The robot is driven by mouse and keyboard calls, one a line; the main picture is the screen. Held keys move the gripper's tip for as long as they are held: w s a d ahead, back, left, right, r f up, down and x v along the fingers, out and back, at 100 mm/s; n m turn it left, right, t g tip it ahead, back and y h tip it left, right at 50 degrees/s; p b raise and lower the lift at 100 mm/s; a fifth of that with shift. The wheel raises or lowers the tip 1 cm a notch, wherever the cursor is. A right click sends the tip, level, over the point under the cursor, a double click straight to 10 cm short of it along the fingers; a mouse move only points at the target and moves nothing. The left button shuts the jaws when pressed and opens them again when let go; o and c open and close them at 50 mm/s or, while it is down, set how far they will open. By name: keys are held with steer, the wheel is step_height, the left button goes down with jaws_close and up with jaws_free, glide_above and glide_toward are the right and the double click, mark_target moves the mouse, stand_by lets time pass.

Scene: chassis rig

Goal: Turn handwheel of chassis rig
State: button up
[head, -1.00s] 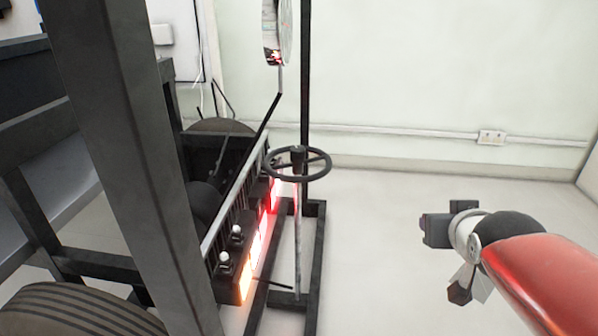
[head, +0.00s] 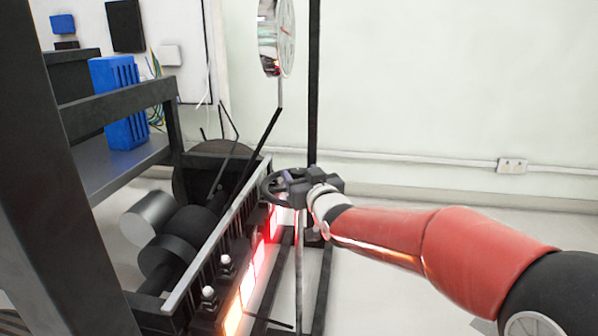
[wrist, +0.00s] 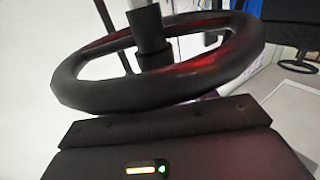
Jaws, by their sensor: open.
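The black handwheel (head: 270,187) sits level on its upright post on the rig, near the middle of the head view. My gripper (head: 293,186) is at the wheel's right side, overlapping it in the head view and hiding part of the rim and hub. In the wrist view the handwheel (wrist: 165,88) fills the upper middle, with its dark hub and shaft rising through it. The wheel's near rim lies just beyond my gripper's dark body. The fingertips are hard to make out against the black wheel. I cannot tell whether they touch the rim.
Glowing red and orange lamps (head: 252,262) line the rig below the wheel. A dark frame column (head: 85,200) blocks the left. The floor at right is open.

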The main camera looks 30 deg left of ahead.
steer(key=shift+x, duration=1.15)
steer(key=shift+c, duration=0.3)
jaws_close()
